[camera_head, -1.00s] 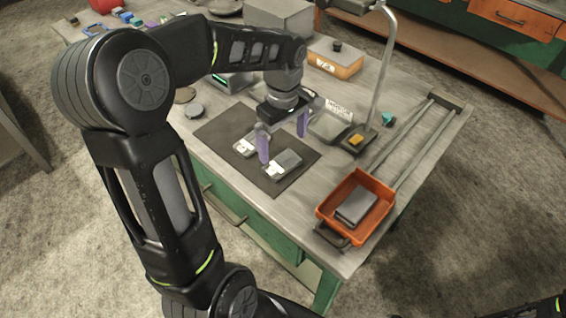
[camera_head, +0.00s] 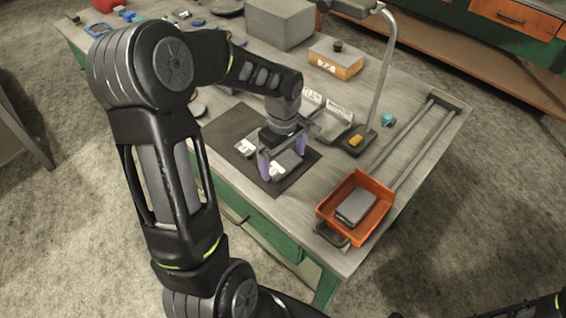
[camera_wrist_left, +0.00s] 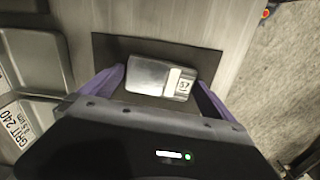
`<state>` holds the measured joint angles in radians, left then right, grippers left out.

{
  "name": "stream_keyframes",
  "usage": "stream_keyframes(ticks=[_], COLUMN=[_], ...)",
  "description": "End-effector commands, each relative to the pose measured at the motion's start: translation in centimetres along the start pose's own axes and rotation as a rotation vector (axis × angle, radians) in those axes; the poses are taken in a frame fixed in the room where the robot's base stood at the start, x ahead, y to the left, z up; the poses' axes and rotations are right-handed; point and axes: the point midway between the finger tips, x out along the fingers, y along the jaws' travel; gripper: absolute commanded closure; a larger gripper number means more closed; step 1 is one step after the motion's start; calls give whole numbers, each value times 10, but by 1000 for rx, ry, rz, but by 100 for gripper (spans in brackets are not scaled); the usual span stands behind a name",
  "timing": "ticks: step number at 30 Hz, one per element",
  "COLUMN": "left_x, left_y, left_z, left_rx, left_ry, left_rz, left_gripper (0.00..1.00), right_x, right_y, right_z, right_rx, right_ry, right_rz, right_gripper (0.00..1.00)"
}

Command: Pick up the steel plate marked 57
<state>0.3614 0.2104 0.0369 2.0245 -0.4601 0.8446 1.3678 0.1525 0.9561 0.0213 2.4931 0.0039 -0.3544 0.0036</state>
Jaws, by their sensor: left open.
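The steel plate marked 57 (camera_wrist_left: 147,74) lies flat on the dark mat, with a pale label reading 57 at its right end in the left wrist view. In the head view the same plate (camera_head: 288,163) is partly hidden by my left gripper (camera_head: 283,156). That gripper is open, pointing down, with its purple fingers on either side of the plate. In the left wrist view, the fingers of my left gripper (camera_wrist_left: 160,88) flank the plate with small gaps. My right gripper is not in view.
A second labelled plate (camera_head: 244,147) lies on the dark mat (camera_head: 226,124). An orange tray (camera_head: 326,206) holding a grey block (camera_head: 356,206) stands at the right edge. A lamp post (camera_head: 386,70) and grey trays stand behind the gripper. A bin label reads GRIT 240 (camera_wrist_left: 22,125).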

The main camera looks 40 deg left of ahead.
Motion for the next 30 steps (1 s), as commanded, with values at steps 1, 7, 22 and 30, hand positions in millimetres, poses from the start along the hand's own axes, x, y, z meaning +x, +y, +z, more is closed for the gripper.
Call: stream_keyframes(ticks=[1,7,22,30], left_x=[0,0,0,0], left_y=[0,0,0,0], left_z=[0,0,0,0], left_rx=[0,0,0,0], left_ry=[0,0,0,0], left_rz=[0,0,0,0], left_gripper=[0,0,17,39], right_x=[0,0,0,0], right_y=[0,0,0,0], right_z=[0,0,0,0], right_rx=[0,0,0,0], right_ry=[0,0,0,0], right_rz=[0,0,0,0], right_gripper=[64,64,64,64])
